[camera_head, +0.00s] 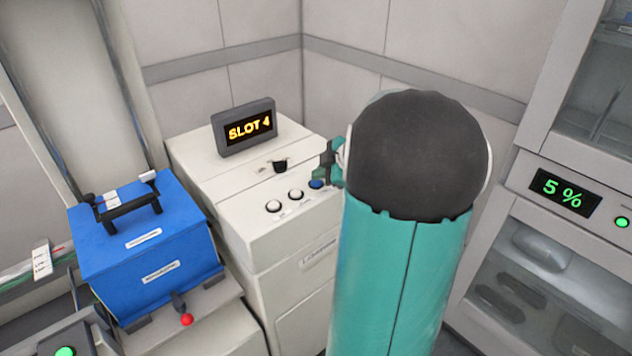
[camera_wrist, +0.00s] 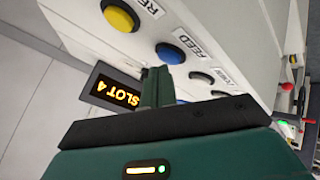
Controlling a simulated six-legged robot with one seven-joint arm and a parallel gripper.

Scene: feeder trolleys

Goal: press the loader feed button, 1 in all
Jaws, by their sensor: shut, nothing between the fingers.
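The white loader (camera_head: 245,235) carries a row of buttons on its top. The blue feed button (camera_wrist: 170,53), labelled FEED, shows in the wrist view; in the head view a blue button (camera_head: 316,184) lies at the right end of the visible row. My gripper (camera_wrist: 157,72) is shut and empty, its fingertips very close to the blue button. I cannot tell whether they touch it. In the head view my gripper (camera_head: 328,165) is mostly hidden behind my arm, beside the blue button.
A yellow button (camera_wrist: 120,15) sits beyond the blue one; other buttons (camera_head: 273,206) sit left of it. A display (camera_head: 248,128) reads SLOT 4. A blue case (camera_head: 150,245) stands left. A cabinet (camera_head: 525,185) at right reads 5 %.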

